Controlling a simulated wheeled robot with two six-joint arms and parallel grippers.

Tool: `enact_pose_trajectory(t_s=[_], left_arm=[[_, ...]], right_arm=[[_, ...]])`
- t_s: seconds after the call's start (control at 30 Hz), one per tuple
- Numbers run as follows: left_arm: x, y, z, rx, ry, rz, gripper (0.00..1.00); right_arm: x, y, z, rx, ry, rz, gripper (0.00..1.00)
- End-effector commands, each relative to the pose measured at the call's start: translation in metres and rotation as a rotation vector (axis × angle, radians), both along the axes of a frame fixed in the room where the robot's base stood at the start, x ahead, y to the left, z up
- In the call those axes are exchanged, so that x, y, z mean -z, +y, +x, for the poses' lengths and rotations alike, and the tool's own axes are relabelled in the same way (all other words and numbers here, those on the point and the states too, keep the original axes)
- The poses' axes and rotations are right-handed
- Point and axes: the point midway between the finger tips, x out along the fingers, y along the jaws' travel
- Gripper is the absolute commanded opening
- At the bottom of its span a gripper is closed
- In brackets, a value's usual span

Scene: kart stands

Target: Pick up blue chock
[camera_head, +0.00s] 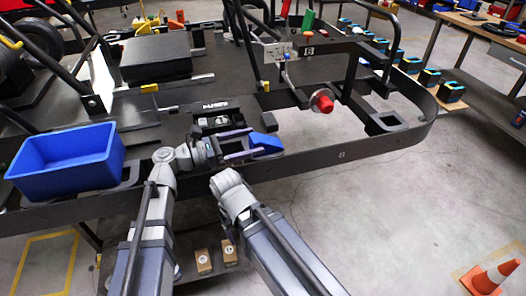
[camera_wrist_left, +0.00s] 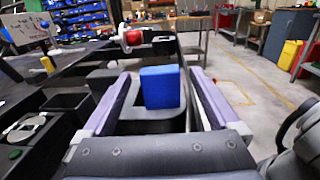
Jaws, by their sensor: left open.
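The blue chock (camera_head: 267,141) is a small blue wedge-like block near the front rail of the kart stand. In the left wrist view the blue chock (camera_wrist_left: 161,88) stands upright between two purple fingers, with a visible gap on each side. My left gripper (camera_head: 250,143) is open, its fingers pointing right and reaching to the chock. It also shows in the left wrist view (camera_wrist_left: 157,76). My right arm comes in from the bottom of the head view, but its gripper is not visible.
A blue bin (camera_head: 68,172) sits at the left of the stand. A red knob (camera_head: 322,101) stands beyond the chock to the right. Two small wooden blocks (camera_head: 204,261) lie lower down. An orange cone (camera_head: 490,279) is on the open floor at right.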

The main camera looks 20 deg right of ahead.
Motion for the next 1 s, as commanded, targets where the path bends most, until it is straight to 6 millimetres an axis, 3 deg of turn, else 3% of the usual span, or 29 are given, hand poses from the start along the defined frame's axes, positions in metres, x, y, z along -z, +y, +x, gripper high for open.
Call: enact_pose_trajectory(t_s=[0.2,0.6,0.9,1.0], left_arm=[[-0.003,-0.009,0.001,0.001,0.000,0.000,0.95],[-0.002,-0.063,0.007,0.001,0.000,0.000,0.95],[-0.002,-0.066,0.007,-0.001,0.000,0.000,0.95],[-0.002,-0.066,0.007,0.000,0.000,0.000,0.85]], right_arm=[[-0.003,0.000,0.000,0.000,0.000,0.000,0.73],[-0.002,0.000,0.000,0.000,0.000,0.000,0.73],[-0.002,0.000,0.000,0.000,0.000,0.000,0.73],[-0.002,0.000,0.000,0.000,0.000,0.000,0.73]])
